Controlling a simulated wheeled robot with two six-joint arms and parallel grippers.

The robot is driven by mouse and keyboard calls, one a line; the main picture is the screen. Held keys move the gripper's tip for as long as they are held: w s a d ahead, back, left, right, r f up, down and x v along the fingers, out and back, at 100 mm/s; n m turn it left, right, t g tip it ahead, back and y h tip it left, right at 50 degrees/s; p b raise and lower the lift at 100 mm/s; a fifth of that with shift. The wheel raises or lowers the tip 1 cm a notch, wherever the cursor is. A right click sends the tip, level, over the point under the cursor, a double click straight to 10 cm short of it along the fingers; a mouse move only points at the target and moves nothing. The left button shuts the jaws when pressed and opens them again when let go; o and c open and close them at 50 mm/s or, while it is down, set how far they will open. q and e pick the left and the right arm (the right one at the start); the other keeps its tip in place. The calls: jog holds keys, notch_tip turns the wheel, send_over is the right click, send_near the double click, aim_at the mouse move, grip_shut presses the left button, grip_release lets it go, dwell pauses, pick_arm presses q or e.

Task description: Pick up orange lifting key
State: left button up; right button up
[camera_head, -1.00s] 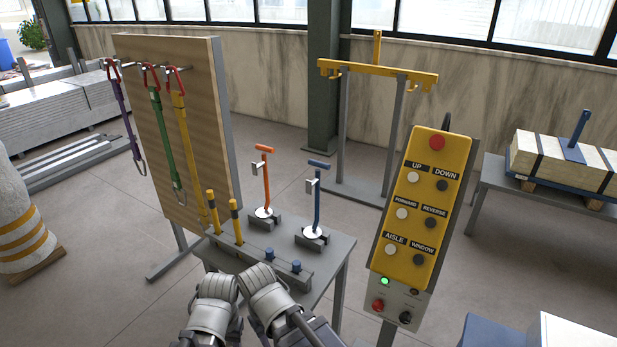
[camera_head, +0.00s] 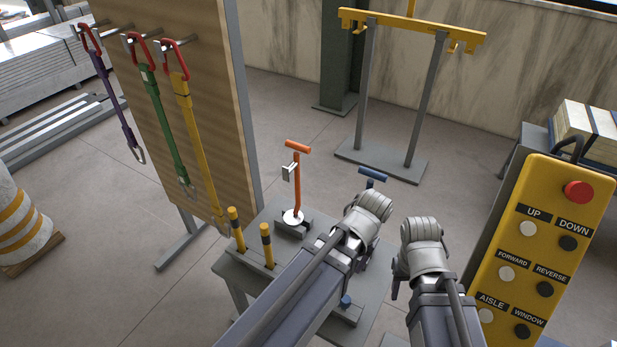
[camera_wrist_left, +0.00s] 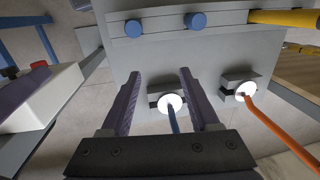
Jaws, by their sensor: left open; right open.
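The orange lifting key (camera_head: 297,185) stands upright on its small stand, with a white disc at its foot and an orange crossbar on top. In the left wrist view, its orange shaft (camera_wrist_left: 280,135) is to the right, outside the fingers. The blue key (camera_head: 372,174) is mostly hidden behind my left arm. In the left wrist view, the blue key's shaft (camera_wrist_left: 174,120) shows between the fingers of my left gripper (camera_wrist_left: 160,73), which is open and empty. My right gripper (camera_head: 398,277) is right of the table, its fingers mostly hidden by its wrist.
The grey table (camera_head: 268,212) carries yellow-black posts (camera_head: 267,245). A wooden board (camera_head: 190,90) with hanging straps stands left. A yellow button panel (camera_head: 535,250) is close at right. A yellow hanger frame (camera_head: 425,100) stands behind, with open floor between.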

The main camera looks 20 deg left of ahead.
pick_arm(q)
jog(key=w+a+r+n+p, duration=0.3)
jog(key=w+a+r, duration=0.1)
jog(key=w+r, duration=0.2)
jog(key=n+y+p, duration=0.5)
jog(key=n+y, duration=0.3)
jog(key=n, duration=0.6)
send_near(298, 147)
notch_tip(298, 147, down, 3)
jog(key=w+a, duration=0.1)
jog(key=a, duration=0.1)
pick_arm(e)
notch_tip(298, 147, up, 11)
pick_arm(q)
jog(key=shift+b+x, duration=0.9)
jog(key=shift+x, duration=0.2)
jog(key=shift+a, duration=0.15)
jog(key=b+x, duration=0.3)
jog(key=x, duration=0.2)
jog(key=shift+a, duration=0.2)
jog(key=shift+r, duration=0.15)
pick_arm(e)
notch_tip(298, 147, down, 5)
jog(key=shift+f, duration=0.1)
pick_arm(q)
grip_shut()
